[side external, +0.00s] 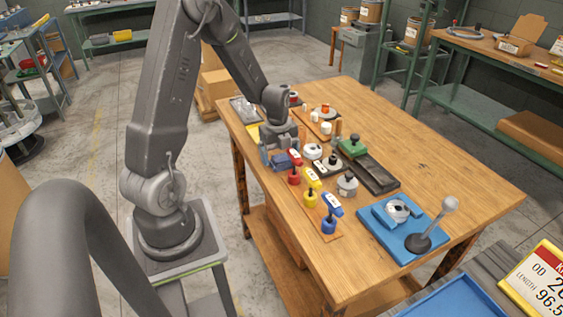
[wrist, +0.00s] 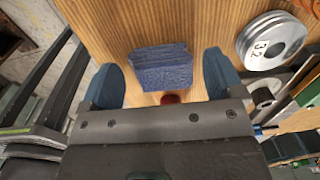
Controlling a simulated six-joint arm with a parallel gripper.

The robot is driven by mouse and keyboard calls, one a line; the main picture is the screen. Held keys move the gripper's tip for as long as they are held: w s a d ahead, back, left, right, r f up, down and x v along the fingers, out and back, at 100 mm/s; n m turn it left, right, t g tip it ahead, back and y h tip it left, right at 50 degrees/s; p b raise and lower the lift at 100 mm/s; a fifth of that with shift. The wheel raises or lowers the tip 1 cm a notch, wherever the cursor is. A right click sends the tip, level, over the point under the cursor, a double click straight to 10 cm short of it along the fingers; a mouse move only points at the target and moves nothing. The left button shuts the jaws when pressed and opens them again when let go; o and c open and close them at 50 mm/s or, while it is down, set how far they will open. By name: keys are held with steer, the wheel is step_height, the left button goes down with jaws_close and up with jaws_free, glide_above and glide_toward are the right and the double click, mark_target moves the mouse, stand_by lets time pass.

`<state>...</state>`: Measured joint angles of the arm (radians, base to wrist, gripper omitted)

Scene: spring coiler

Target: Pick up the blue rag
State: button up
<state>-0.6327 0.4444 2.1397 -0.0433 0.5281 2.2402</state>
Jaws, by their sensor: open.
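The blue rag (wrist: 161,67) is a small folded dark-blue block lying on the wooden table. In the wrist view it sits between and just beyond the fingertips of my gripper (wrist: 165,78), with bare wood showing on both sides of it. My gripper is open and empty. In the side view the rag (side external: 287,160) lies close by my gripper (side external: 277,152), near the table's left edge. The gripper points down over the table there. The exact height of the fingers above the table is hard to tell.
Red (side external: 294,168), yellow (side external: 311,187) and blue (side external: 330,214) topped pieces stand in a row near the rag. A round metal disc marked 32 (wrist: 271,40) is to the right in the wrist view.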

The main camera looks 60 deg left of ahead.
steer(key=shift+f, duration=0.65)
steer(key=shift+c, duration=0.5)
steer(key=c, duration=0.9)
